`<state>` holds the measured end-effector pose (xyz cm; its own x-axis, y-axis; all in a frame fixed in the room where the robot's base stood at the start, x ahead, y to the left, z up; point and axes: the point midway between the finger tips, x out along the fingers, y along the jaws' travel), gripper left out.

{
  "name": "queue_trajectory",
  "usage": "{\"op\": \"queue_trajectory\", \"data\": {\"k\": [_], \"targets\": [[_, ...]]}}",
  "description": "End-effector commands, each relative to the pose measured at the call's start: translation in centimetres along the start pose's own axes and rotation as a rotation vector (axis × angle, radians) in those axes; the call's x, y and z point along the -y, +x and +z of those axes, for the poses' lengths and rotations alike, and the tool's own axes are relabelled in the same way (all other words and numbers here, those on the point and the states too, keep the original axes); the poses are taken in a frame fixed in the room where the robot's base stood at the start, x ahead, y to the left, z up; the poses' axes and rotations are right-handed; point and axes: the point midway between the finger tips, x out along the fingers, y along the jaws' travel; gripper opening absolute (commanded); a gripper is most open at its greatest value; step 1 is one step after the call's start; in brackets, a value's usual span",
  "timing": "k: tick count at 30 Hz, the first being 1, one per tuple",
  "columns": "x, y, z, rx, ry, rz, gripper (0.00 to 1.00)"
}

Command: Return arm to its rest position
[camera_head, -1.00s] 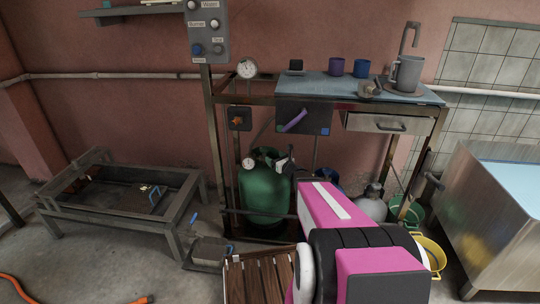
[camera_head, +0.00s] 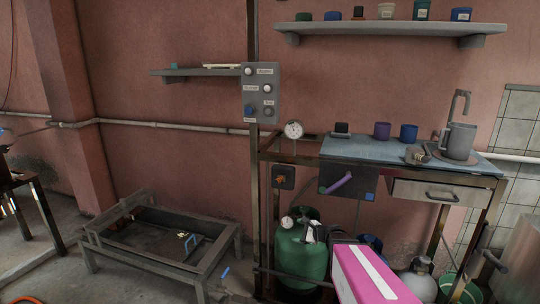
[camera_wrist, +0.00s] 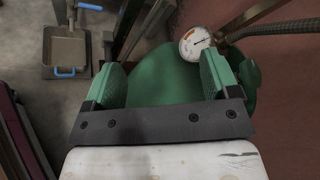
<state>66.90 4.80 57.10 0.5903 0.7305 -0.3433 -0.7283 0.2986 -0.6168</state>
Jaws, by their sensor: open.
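My gripper shows in the wrist view (camera_wrist: 163,80), with its two green-padded fingers wide apart and nothing between them. Behind the fingers is the green gas cylinder (camera_wrist: 160,45), with a round gauge (camera_wrist: 194,43) near the right finger. In the head view my pink and white arm (camera_head: 370,275) is at the bottom, in front of the table, and the green cylinder (camera_head: 300,262) stands just left of it. My gripper is hard to make out in the head view, near the cylinder's top.
A steel-framed table (camera_head: 345,150) holds cups, a grey jug (camera_head: 460,140) and a small drawer (camera_head: 440,190). A low metal frame (camera_head: 120,225) stands at left. A control box (camera_head: 260,92) is on the post. A wall shelf (camera_head: 390,28) is above. Floor at lower left is mostly clear.

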Motion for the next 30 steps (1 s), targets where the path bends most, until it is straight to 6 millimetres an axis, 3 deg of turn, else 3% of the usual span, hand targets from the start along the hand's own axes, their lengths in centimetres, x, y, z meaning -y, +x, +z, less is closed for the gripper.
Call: {"op": "queue_trajectory", "data": {"k": [1, 6, 15, 24, 30], "targets": [[-1.5, -0.4, 1.3, -0.013, -0.096, 0.074, 0.81], [-5.6, -2.0, 3.1, -0.055, -0.42, 0.332, 0.81], [-11.1, -7.6, 4.1, -0.098, -0.941, 0.824, 0.81], [-12.5, -13.7, 4.0, -0.116, -1.273, 1.239, 0.81], [-12.4, -14.9, 4.0, -0.12, -1.327, 1.322, 0.81]]}}
